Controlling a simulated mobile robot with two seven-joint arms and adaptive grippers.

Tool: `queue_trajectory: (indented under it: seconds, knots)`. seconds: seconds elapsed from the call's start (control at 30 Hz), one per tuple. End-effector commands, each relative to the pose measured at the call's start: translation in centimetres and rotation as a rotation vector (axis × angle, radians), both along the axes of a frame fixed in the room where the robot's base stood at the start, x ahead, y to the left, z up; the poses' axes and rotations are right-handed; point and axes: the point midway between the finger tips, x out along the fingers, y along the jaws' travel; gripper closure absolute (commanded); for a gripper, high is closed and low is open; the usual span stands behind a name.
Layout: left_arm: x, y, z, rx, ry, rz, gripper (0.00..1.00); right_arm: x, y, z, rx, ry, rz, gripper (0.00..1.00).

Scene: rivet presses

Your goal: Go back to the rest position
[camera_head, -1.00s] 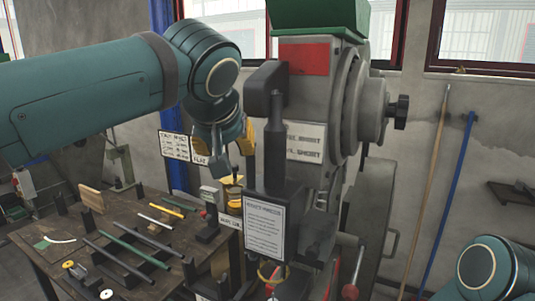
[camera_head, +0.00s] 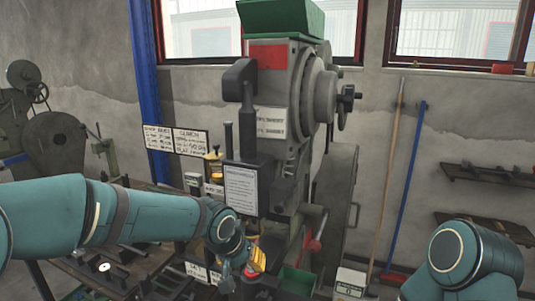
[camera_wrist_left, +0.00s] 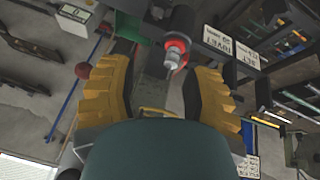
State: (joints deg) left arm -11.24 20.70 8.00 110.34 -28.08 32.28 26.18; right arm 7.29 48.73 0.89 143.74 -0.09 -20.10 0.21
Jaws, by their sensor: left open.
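My left gripper (camera_head: 243,274) is low in front of the grey rivet press (camera_head: 285,85), partly hidden by its own wrist in the head view. In the left wrist view the left gripper (camera_wrist_left: 160,78) has its two yellow fingers wide apart. Nothing is held between them. A metal tip with a red ring (camera_wrist_left: 176,52) shows beyond the fingers, in the gap between them; I cannot tell how far off it is. My right arm shows only as a teal link at the lower right of the head view; its gripper is out of the picture.
The press has a green top (camera_head: 282,18), a white notice (camera_head: 241,189) and a red-knobbed lever (camera_head: 314,245). A green bin (camera_head: 298,281) is low beside it. The dark worktable is mostly behind my left arm. A broom handle and a blue pole (camera_head: 405,190) lean on the wall.

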Motion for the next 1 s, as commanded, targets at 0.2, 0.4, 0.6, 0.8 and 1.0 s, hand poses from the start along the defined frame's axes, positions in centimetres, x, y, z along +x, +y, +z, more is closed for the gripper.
queue_trajectory:
  seconds: [0.2,0.4,0.6,0.8,1.0]
  knots:
    - [-5.1,0.4,-15.0,-0.126,0.173,0.014,0.52,0.0,0.0,0.0,0.0,0.0,0.0,0.53]
    - [-12.9,2.1,-25.3,-0.198,0.282,0.119,0.52,0.0,0.0,0.0,0.0,0.0,0.0,0.53]
    - [-19.0,4.0,-30.1,-0.192,0.334,0.217,0.52,0.0,0.0,0.0,0.0,0.0,0.0,0.53]
    - [-20.7,4.6,-31.0,-0.18,0.342,0.242,0.52,0.0,0.0,0.0,0.0,0.0,0.0,0.53]
    - [-20.6,4.6,-31.0,-0.18,0.341,0.242,0.52,0.0,0.0,0.0,0.0,0.0,0.0,0.53]
